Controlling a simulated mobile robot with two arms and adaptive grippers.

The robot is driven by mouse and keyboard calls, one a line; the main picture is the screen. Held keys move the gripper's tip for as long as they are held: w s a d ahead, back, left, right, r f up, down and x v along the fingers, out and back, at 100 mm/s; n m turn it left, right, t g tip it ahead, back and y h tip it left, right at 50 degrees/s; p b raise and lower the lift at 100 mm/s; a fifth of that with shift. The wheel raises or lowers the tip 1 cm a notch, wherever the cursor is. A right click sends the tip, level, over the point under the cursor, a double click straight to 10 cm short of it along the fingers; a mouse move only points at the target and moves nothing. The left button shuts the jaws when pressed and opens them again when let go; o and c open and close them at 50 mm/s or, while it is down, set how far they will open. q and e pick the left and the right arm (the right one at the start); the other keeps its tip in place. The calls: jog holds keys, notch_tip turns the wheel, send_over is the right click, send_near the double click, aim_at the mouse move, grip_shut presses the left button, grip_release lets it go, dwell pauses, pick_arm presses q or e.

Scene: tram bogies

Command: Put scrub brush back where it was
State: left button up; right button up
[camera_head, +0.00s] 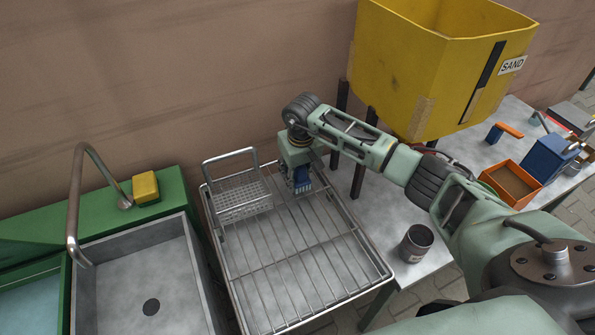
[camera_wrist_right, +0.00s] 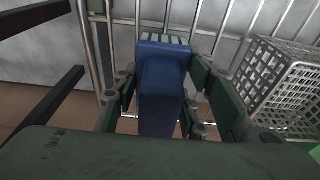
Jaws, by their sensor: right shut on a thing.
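The scrub brush (camera_wrist_right: 160,88) is a blue block with a pale striped end, seen between my fingers in the right wrist view. In the head view the blue brush (camera_head: 302,181) hangs under my right gripper (camera_head: 299,172), at the back of the wire drying rack (camera_head: 270,262). My right gripper (camera_wrist_right: 160,100) is shut on it. The brush is at the rack bars, right of the wire basket (camera_head: 240,197); I cannot tell whether it touches the bars. The basket also shows at the right of the wrist view (camera_wrist_right: 288,85). My left gripper is not in view.
A metal sink (camera_head: 140,280) with a tap (camera_head: 78,190) and a yellow sponge (camera_head: 145,187) lie left. A yellow sand bin (camera_head: 430,75) stands on dark legs at the back right. A dark cup (camera_head: 416,243) is right of the rack. The rack's front is clear.

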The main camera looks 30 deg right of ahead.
jog(key=shift+f+b, duration=0.15)
jog(key=shift+b, duration=0.15)
jog(key=o, duration=1)
jog(key=shift+r, duration=0.2)
jog(key=r, duration=0.4)
jog(key=s+r+b, duration=0.1)
jog(key=r, duration=0.7)
jog(key=shift+s+a+b, duration=0.1)
jog(key=shift+s+b, duration=0.2)
jog(key=shift+s, duration=0.05)
